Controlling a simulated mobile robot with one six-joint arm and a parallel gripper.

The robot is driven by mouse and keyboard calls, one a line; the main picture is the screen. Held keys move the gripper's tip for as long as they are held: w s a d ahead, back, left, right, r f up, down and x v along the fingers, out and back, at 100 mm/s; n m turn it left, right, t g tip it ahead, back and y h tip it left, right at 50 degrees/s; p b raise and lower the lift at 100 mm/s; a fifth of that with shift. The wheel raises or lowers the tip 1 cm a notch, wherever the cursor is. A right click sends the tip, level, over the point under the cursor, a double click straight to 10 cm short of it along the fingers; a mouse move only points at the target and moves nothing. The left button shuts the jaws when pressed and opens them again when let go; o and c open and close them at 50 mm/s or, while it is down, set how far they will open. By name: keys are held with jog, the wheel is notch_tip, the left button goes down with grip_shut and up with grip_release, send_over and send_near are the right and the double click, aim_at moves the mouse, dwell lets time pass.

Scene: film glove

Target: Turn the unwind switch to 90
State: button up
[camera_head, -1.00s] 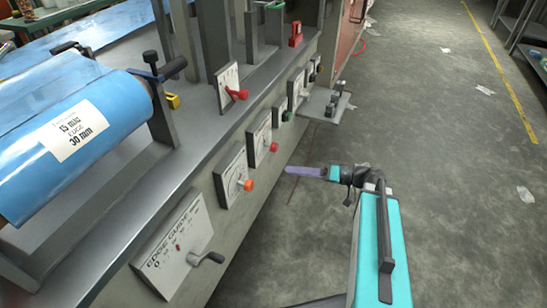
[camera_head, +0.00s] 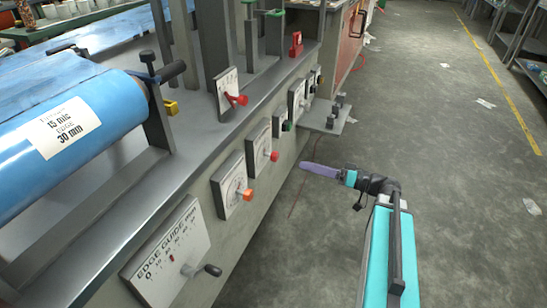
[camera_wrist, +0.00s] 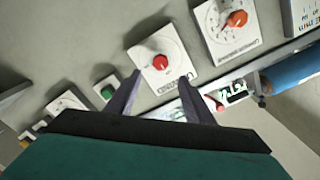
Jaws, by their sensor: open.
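Dials line the side panel of the machine. Which one is the unwind switch I cannot tell; the small labels are unreadable. An orange-knob dial (camera_head: 246,194) and a red-knob dial (camera_head: 274,156) are nearest my gripper, with a green-knob dial (camera_head: 287,126) beyond. My gripper (camera_head: 303,165) is out over the floor, right of the red knob. In the wrist view my gripper (camera_wrist: 157,82) is open and empty, its fingers apart below the red knob (camera_wrist: 160,62) and not seen to touch it. The orange knob (camera_wrist: 237,18) is at upper right, the green knob (camera_wrist: 106,92) at lower left.
The EDGE GUIDE panel (camera_head: 172,254) with a black lever is nearest on the machine. A red lever (camera_head: 240,99) stands on the upper ledge. A small shelf (camera_head: 331,119) juts out beyond the dials. The floor to the right is open.

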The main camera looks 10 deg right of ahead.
aim_at(277, 157)
jog(key=shift+b+x, duration=1.85)
jog(key=shift+x, duration=4.8)
